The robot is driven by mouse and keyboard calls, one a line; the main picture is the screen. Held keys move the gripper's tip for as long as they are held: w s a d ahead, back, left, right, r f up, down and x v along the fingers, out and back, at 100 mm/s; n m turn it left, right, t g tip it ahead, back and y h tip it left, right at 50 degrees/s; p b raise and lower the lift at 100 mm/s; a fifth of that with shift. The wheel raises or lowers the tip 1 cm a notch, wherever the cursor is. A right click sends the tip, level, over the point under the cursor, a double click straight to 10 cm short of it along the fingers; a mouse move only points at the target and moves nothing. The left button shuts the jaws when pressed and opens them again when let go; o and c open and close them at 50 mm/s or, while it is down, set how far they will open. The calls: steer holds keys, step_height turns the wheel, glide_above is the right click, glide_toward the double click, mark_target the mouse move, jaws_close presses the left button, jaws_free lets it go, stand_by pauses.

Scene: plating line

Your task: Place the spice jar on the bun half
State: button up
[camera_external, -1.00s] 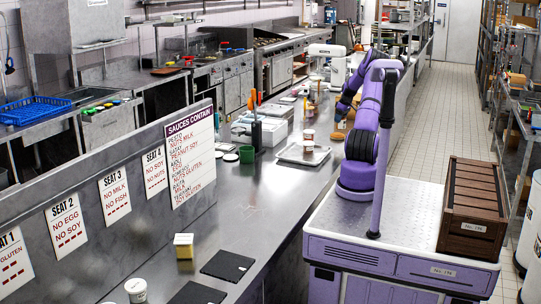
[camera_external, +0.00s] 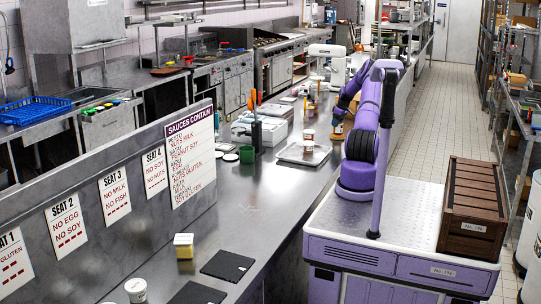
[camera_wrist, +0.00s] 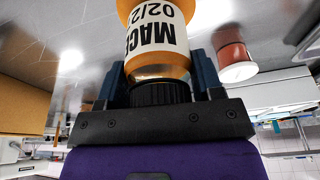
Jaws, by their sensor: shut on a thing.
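The spice jar (camera_wrist: 158,35) has orange-brown contents, a white label reading MACE and a black lid. In the wrist view it appears upside down, with the lid toward my gripper (camera_wrist: 165,85). My gripper is shut on it, one finger on each side. In the external view my gripper (camera_external: 339,121) is over the far part of the counter, with the jar small and partly hidden below it. I cannot make out the bun half for sure in either view.
A red jar (camera_wrist: 233,55) stands near my gripper; it also shows in the external view (camera_external: 309,140). A steel scale or tray (camera_external: 303,154) is nearer on the counter. The middle counter is clear.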

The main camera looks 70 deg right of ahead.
mark_target(342, 123)
steer(key=shift+f, duration=0.1)
steer(key=o, duration=1.1)
steer(key=shift+c, duration=0.2)
steer(key=v, duration=1.2)
